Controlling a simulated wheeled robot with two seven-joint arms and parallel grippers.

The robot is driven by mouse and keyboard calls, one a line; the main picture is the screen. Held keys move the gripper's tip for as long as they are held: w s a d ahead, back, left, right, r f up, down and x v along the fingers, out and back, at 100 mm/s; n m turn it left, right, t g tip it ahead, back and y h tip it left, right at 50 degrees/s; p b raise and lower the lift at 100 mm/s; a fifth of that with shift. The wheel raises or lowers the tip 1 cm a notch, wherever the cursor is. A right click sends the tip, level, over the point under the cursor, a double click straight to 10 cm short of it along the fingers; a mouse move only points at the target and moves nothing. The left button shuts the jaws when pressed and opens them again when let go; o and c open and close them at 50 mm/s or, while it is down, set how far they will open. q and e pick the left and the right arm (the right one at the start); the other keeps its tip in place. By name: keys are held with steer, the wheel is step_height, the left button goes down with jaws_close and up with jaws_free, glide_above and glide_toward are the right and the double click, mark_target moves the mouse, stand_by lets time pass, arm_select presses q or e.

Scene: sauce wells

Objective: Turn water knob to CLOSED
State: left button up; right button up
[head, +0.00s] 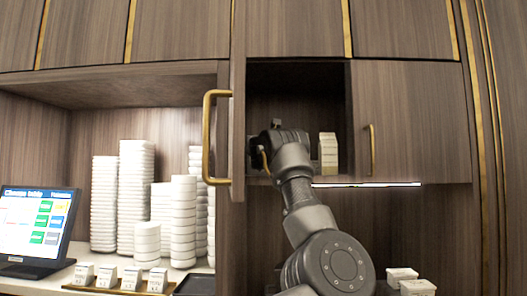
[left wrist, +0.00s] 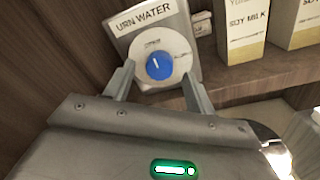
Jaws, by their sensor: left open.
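The water knob is a blue dial (left wrist: 160,66) on a round white face, on a grey plate marked URN WATER (left wrist: 122,35). A short white mark on the dial points up and slightly left. The small print on the face is too blurred to read. My left gripper (left wrist: 158,70) is open, with one finger on each side of the dial in the left wrist view; I cannot tell whether they touch it. In the head view my left arm reaches into the open cupboard (head: 300,75), and its gripper and the knob are mostly hidden there.
Cartons (left wrist: 243,30) stand on the shelf right of the knob; one shows in the head view (head: 328,155). The open cupboard door (head: 238,120) with its brass handle (head: 207,140) stands close left of my arm. Stacked white dishes (head: 135,195) and a screen (head: 35,225) are lower left.

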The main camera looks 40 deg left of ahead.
arm_select(q)
steer(key=shift+p+x, duration=0.3)
steer(key=shift+x, duration=0.65)
arm_select(e)
steer(key=shift+a+r, duration=0.2)
steer(key=shift+r, duration=0.45)
arm_select(q)
steer(key=shift+w, duration=0.1)
steer(key=c, duration=1)
steer(key=shift+o, duration=0.2)
arm_select(e)
steer(key=shift+d, duration=0.1)
